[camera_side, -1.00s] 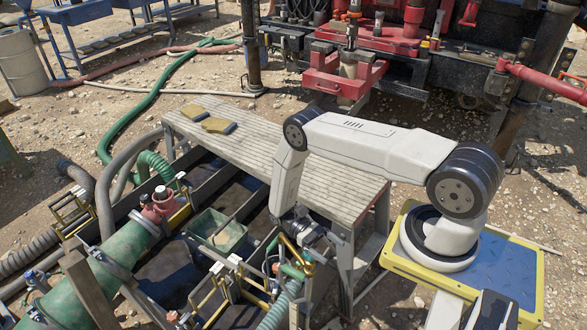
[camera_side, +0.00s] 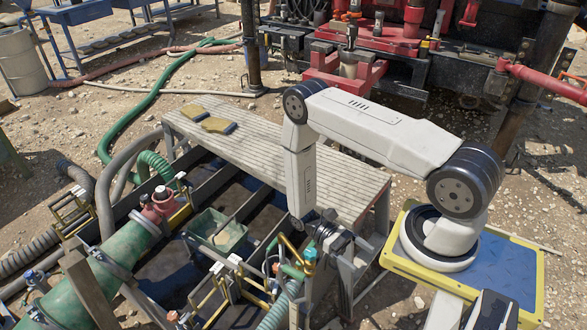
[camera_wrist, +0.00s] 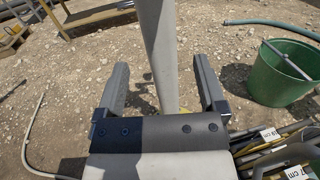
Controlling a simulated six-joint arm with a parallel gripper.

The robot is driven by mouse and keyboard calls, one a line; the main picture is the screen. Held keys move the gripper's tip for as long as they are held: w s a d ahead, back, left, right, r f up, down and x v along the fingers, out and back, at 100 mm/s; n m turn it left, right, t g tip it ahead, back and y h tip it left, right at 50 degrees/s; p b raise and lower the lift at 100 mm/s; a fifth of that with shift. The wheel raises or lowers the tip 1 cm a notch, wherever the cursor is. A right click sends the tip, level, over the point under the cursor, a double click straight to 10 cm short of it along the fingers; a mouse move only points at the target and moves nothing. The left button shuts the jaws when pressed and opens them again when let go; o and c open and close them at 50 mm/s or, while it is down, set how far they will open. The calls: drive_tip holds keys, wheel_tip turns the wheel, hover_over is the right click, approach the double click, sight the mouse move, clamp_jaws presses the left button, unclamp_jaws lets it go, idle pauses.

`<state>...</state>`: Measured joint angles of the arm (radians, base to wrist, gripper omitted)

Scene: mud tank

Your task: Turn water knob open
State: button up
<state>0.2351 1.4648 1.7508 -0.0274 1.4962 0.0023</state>
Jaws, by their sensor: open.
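In the side view a small teal knob (camera_side: 310,254) sits on the pipework at the tank's near right corner, beside a bent yellow pipe (camera_side: 290,246). It looks like the water knob. My gripper (camera_side: 328,236) hangs just above and right of it, close by in the picture; the exact gap cannot be told. In the wrist view my gripper (camera_wrist: 160,63) is open, its two fingers apart. A grey post (camera_wrist: 160,45) shows between the fingers, and I cannot tell whether it is touched. I cannot make out the knob in the wrist view.
The slatted platform (camera_side: 270,150) lies behind my gripper. The mud tank (camera_side: 165,290) with a green tray (camera_side: 217,231) is to the left. A green bucket (camera_wrist: 283,75) and several labelled bars (camera_wrist: 275,150) are at the right of the wrist view.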

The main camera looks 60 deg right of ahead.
drive_tip(key=shift+s+a+r, duration=0.1)
drive_tip(key=shift+s+r, duration=0.1)
drive_tip(key=shift+s, duration=0.3)
drive_tip(key=shift+s+a+r, duration=0.1)
drive_tip(key=shift+s+r, duration=0.1)
drive_tip(key=shift+s, duration=0.25)
drive_tip(key=shift+w+d+r, duration=0.1)
drive_tip(key=shift+w, duration=0.05)
drive_tip(key=w+a+r+n+t+h, duration=0.1)
drive_tip(key=w+r+t+h, duration=0.1)
drive_tip(key=w+r+t, duration=0.6)
drive_tip(key=w+a+r+n+t+h, duration=0.1)
drive_tip(key=w+a+r+t, duration=0.1)
drive_tip(key=w+r+t, duration=0.6)
wheel_tip(320, 180, up, 4)
drive_tip(key=t, duration=0.4)
drive_tip(key=shift+a+r+h, duration=0.15)
drive_tip(key=shift+a+h, duration=0.15)
drive_tip(key=shift+h, duration=0.1)
